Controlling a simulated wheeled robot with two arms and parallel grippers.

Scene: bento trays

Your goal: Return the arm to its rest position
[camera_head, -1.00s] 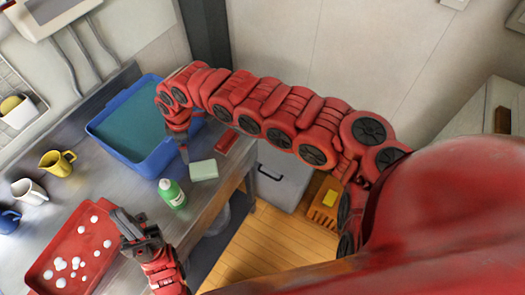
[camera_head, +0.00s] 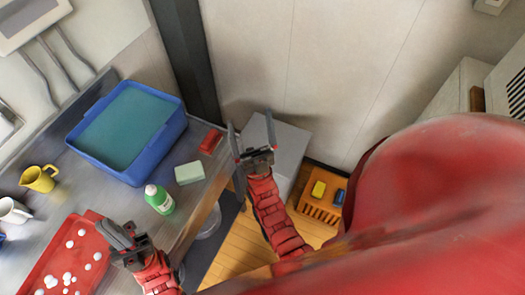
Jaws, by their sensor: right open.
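My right gripper (camera_head: 250,119) is open and empty, its two thin fingers spread and pointing up in the picture. It is past the right edge of the counter, in front of a grey cabinet, touching nothing that I can see. Its red arm (camera_head: 275,215) is folded back close to my body. My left gripper (camera_head: 117,234) is low at the left, over the counter edge beside the red tray. Its dark fingers look close together, and whether they are shut is unclear.
On the metal counter are a blue basin (camera_head: 160,155) of water, a green bottle (camera_head: 160,200), a pale green block (camera_head: 189,173), a red block (camera_head: 211,141), a yellow mug (camera_head: 39,179) and a red tray (camera_head: 40,275) with white spots. A grey cabinet (camera_head: 290,150) and an orange crate (camera_head: 318,208) stand right.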

